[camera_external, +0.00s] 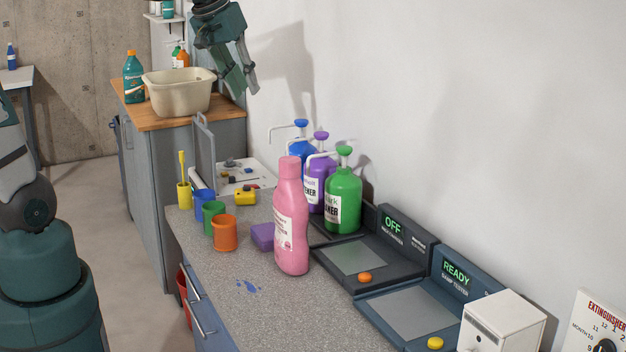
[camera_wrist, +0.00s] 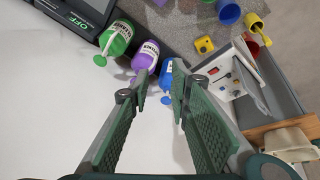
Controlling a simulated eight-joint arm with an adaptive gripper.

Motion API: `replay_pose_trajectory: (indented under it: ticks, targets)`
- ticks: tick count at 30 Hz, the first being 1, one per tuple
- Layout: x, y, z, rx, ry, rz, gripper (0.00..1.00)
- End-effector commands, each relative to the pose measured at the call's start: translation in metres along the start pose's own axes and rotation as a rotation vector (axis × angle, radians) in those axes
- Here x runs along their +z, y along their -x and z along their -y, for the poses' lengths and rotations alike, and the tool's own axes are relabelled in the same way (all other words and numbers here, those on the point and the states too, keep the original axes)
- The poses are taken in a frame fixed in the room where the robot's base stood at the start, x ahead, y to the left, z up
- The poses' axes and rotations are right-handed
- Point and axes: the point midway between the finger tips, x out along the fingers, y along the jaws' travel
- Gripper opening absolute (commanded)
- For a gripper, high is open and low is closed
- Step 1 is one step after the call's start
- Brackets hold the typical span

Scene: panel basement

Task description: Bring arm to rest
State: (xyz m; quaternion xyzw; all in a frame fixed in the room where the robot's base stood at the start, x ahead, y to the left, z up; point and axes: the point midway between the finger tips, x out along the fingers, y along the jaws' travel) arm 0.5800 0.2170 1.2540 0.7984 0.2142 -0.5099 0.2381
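My gripper (camera_external: 240,80) hangs in the air at the top of the external view, near the white wall and to the right of the beige basin. In the wrist view my gripper (camera_wrist: 161,96) shows two green ridged fingers with a clear gap between their tips, and nothing is held. Beyond the tips stand the blue pump bottle (camera_wrist: 167,75), the purple pump bottle (camera_wrist: 147,56) and the green pump bottle (camera_wrist: 118,38). In the external view the green bottle (camera_external: 343,200) is nearest the camera of the three.
The beige basin (camera_external: 178,98) sits on a wooden top. Two display panels (camera_external: 372,262) line the wall. The counter's front area is mostly clear.

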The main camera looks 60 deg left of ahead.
Motion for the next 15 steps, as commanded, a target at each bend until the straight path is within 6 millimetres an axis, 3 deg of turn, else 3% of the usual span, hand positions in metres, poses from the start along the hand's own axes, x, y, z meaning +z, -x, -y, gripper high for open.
replay_pose_trajectory:
  ticks: [6, 15]
  targets:
    - [0.052, 0.004, -0.027, 0.028, -0.121, -0.030, 0.20]
    - [0.122, 0.006, -0.052, 0.068, -0.283, -0.072, 0.20]
